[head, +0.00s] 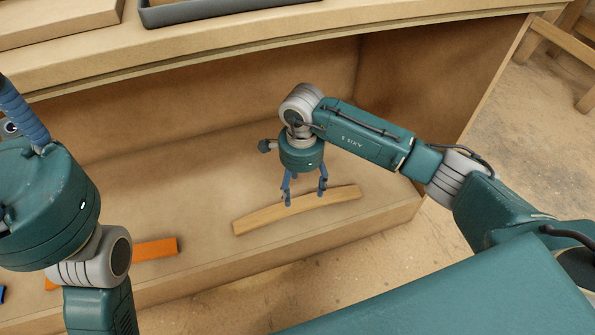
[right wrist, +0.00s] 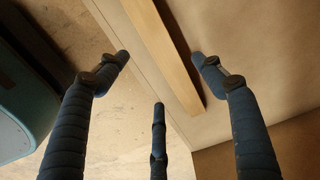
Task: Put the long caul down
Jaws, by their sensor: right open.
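The long caul (head: 297,212) is a pale wooden, slightly bowed strip. It lies on the lower shelf of the bench (head: 190,222), near the shelf's front edge. My right gripper (head: 305,196) is open and points down just over the middle of the caul. In the right wrist view the caul (right wrist: 172,60) runs between the spread fingers (right wrist: 160,75), apart from the fingertips, with nothing gripped. My left gripper (head: 20,112) is only partly in view at the left edge; its fingertips are not clear.
An orange bar (head: 155,249) lies on the shelf to the left, partly behind my left arm. The bench top (head: 230,42) overhangs the shelf and bears a dark tray (head: 215,10) and a wooden board (head: 55,20). A side panel (head: 430,75) closes the shelf at right.

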